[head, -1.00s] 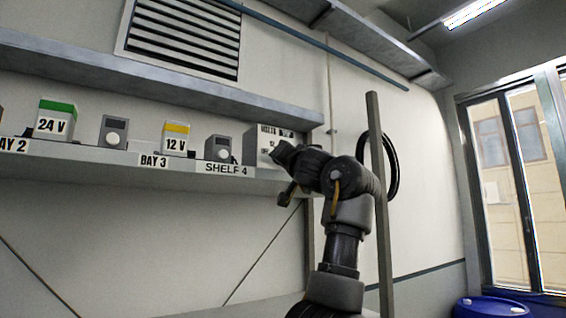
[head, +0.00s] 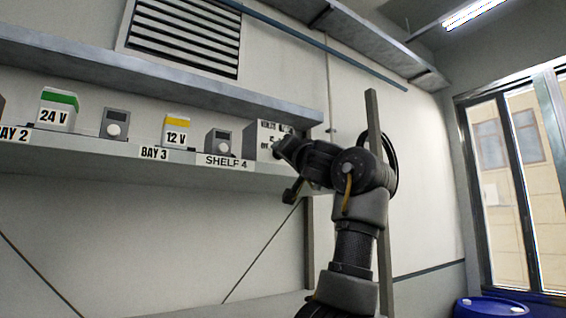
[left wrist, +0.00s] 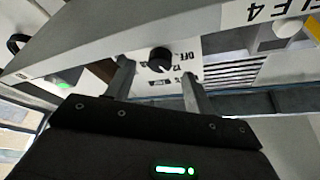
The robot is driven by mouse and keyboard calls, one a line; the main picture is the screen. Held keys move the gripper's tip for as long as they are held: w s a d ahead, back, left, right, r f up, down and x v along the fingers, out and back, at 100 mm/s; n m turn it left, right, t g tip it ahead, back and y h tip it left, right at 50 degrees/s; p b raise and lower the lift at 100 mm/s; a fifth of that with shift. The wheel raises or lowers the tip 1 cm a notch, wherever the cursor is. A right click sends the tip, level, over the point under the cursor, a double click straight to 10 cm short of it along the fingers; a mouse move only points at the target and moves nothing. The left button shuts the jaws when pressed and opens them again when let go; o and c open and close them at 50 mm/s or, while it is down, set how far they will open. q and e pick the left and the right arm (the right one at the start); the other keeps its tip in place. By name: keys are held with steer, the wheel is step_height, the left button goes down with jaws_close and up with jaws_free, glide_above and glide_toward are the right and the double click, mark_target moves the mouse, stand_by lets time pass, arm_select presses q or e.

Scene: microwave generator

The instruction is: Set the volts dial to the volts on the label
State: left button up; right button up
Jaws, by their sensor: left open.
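A grey box (head: 263,133) with a lettered front, its top line starting like "VOLTS", stands at the shelf's right end. In the left wrist view its black round dial (left wrist: 160,59) sits on a white panel with "OFF" and what looks like "12" beside it; the pointer direction is unclear. My left gripper (head: 284,146) is at the box front and covers part of it. In the left wrist view the left gripper (left wrist: 155,74) is open, its fingers on either side of the dial; contact cannot be told. A "12 V" label (head: 177,138) and a "24 V" label (head: 54,116) mark two white boxes.
The shelf edge (head: 200,172) runs below the boxes, with tags BAY 3 (head: 154,153) and SHELF 4 (head: 223,161). A grey post (head: 373,110) rises behind my arm. A blue drum (head: 492,307) is low right.

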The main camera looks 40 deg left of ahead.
arm_select(q)
steer(key=b+v, duration=0.3)
steer(key=v, duration=0.4)
steer(key=shift+d, duration=0.15)
